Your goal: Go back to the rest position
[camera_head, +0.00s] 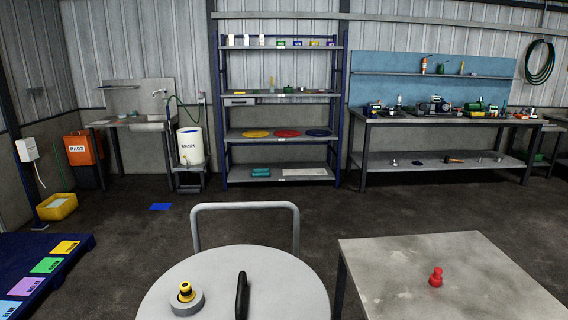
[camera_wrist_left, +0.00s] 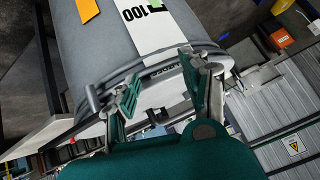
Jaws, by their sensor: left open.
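My left gripper (camera_wrist_left: 163,85) shows in the left wrist view with its two teal-padded fingers spread apart. Nothing is held between the fingers. Beyond them is a large grey rounded body (camera_wrist_left: 85,50) with a white label (camera_wrist_left: 158,30) marked 100; I cannot tell how near the fingers are to it. Neither gripper shows in the head view, and my right gripper is in no view.
A round grey top (camera_head: 225,268) stands close in front, bearing a yellow-and-black knob (camera_head: 186,292) and a black handle (camera_head: 241,296). A table (camera_head: 440,265) with a red piece (camera_head: 436,277) is at right. Open floor (camera_head: 330,215) lies before the shelving (camera_head: 283,178).

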